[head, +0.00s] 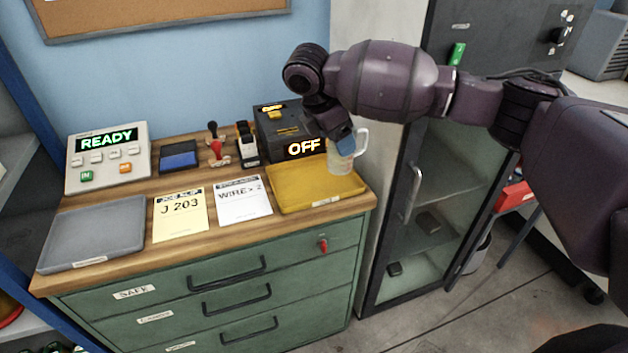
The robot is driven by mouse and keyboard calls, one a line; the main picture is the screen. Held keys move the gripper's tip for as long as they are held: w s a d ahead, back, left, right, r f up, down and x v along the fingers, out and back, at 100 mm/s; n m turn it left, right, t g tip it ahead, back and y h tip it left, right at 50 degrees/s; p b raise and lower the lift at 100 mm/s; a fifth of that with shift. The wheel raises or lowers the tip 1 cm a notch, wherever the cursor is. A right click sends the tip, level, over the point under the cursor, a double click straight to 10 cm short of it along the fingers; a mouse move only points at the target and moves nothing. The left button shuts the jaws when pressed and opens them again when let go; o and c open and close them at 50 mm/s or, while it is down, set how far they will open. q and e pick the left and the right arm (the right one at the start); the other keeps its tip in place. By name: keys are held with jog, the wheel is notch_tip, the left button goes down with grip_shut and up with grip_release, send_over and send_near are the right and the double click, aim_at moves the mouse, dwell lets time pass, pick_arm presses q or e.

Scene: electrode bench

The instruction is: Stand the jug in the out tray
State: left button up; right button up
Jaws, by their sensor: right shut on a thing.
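The jug (342,162) is clear, with a handle on its right side. It is upright over the back right part of the yellow tray (290,202); I cannot tell if its base touches the tray. My right gripper (343,141) reaches down from above and is shut on the jug near its rim. The gripper hides part of the jug's upper left. A grey tray (95,232) lies empty at the left of the bench. The small labels on both trays are too small to read. My left gripper is not in view.
A box showing OFF (285,130) stands just behind the yellow tray. A READY panel (107,157), a blue pad (179,156), stamps (217,149), a yellow J 203 slip (180,215) and a white card (244,199) are on the bench. A glass-door cabinet (425,210) stands right.

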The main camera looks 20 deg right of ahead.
jog(key=w+r+n+t+y, duration=0.1)
jog(key=r+n, duration=0.1)
jog(key=n, duration=0.2)
jog(key=w+r+n+t+y+p, duration=0.1)
jog(key=r+n, duration=0.2)
jog(key=n, duration=0.1)
jog(key=w+r+n+t+y, duration=0.1)
jog(key=r+n+t, duration=0.1)
jog(key=n, duration=0.3)
jog(key=shift+w+d+r, duration=0.15)
jog(key=shift+d+r, duration=0.25)
jog(key=shift+r, duration=0.3)
jog(key=f+n, duration=0.1)
jog(key=f, duration=0.5)
jog(key=f+n+y, duration=0.1)
jog(key=f, duration=0.5)
jog(key=f+n, duration=0.1)
jog(key=f, duration=0.5)
jog(key=shift+w+n, duration=0.35)
jog(key=shift+n, duration=0.05)
jog(key=o, duration=1)
jog(key=shift+f, duration=0.1)
